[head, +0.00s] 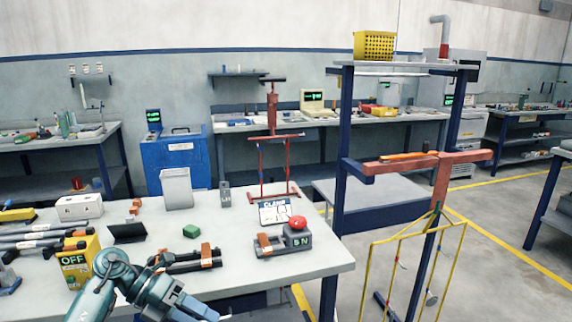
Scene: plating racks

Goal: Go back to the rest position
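A teal arm of mine comes in at the lower left of the head view, over the front edge of the white table (328,258). I take it for my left arm. Its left gripper (190,309) is at the bottom edge, partly cut off, and I cannot tell whether it is open or shut. No object shows clearly in it. My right gripper is not in view.
At right, a yellow wire rack (398,243) hangs from an orange bar (420,163) on a blue frame (341,160). Floor shows beyond.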

